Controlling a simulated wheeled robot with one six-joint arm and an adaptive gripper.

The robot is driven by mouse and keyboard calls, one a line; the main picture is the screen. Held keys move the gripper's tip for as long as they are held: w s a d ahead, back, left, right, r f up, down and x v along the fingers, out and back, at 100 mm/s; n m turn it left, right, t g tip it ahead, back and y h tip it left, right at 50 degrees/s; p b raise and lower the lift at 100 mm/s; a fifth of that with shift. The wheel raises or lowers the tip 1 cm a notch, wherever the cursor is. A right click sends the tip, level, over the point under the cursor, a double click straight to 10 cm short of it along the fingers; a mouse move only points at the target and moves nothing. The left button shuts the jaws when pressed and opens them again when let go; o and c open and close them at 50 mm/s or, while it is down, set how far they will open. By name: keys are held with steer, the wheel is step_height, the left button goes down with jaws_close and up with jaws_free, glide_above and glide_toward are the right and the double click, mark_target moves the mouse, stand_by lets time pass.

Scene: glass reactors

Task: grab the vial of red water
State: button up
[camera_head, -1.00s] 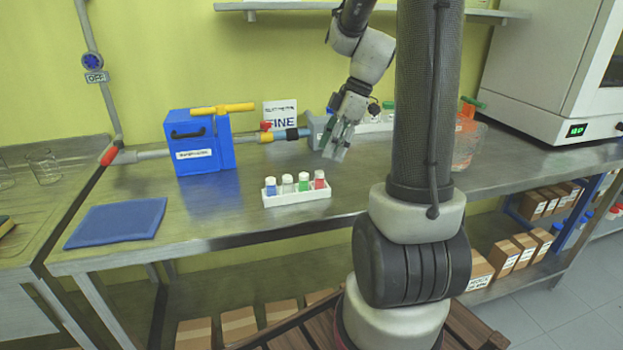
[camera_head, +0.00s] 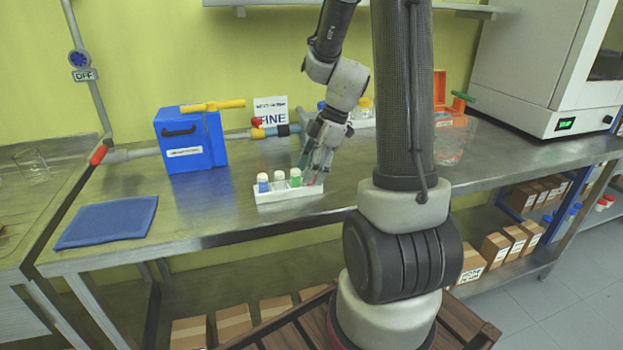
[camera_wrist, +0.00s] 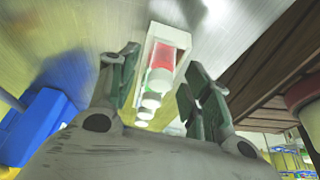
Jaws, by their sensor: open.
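A small white rack (camera_head: 290,193) stands on the metal bench with a row of white-capped vials: blue (camera_head: 262,184), pale (camera_head: 279,182), green (camera_head: 295,179) and red. The red vial is at the right end, mostly hidden behind my fingers in the head view. In the wrist view the red vial (camera_wrist: 170,57) lies between my two fingers, with the other caps in line below it. My gripper (camera_head: 316,168) is open and points down at the rack's right end, a finger on either side of the red vial. I cannot tell whether a finger touches it.
A blue box (camera_head: 190,144) with a yellow handle and pipe stands to the left, behind the rack. A blue mat (camera_head: 107,222) lies at the left. Behind my arm are an orange-topped container (camera_head: 456,130) and more bottles. The bench between mat and rack is clear.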

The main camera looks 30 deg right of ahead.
steer(key=c, duration=1)
steer(key=shift+r, duration=0.15)
